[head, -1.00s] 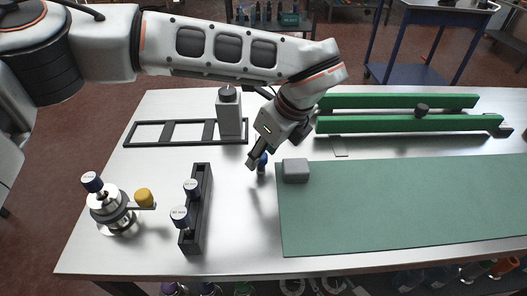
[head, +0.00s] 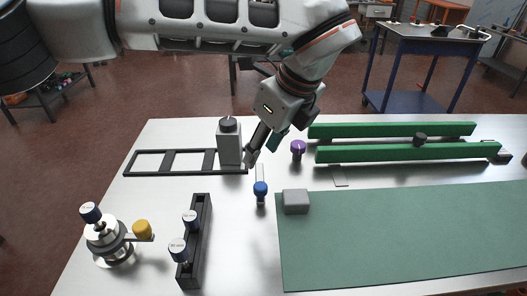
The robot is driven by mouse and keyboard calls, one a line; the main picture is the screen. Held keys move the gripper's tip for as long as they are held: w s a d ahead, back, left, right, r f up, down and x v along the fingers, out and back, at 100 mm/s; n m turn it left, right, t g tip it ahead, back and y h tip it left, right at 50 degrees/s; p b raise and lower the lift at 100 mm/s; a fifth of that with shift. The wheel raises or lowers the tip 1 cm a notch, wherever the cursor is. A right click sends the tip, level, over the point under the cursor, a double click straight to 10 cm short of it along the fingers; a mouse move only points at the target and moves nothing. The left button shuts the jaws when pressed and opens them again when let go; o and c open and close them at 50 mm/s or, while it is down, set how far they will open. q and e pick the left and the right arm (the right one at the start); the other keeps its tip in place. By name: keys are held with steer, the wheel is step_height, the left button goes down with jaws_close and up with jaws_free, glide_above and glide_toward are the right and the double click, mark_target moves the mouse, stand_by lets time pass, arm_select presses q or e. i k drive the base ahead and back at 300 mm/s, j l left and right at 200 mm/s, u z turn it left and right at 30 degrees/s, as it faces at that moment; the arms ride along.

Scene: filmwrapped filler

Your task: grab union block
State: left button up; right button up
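A taller grey block with a dark round top (head: 229,145) stands at the right end of the black frame; I cannot tell for sure which one is meant. My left gripper (head: 266,146) hangs above the table, up and left of the small block and right of the taller one, touching neither. One dark finger shows clearly, set wide at the palm's left side; the other is mostly hidden. It looks open. My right gripper is out of view.
A blue-capped vial (head: 260,190) stands left of the small block, a purple-capped one (head: 298,148) behind. Two green rails (head: 400,152) lie at the back right. A black rack (head: 196,240) and a metal device (head: 105,238) stand front left. Most of the mat is clear.

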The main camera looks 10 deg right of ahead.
mark_target(229, 146)
steer(key=k, duration=1)
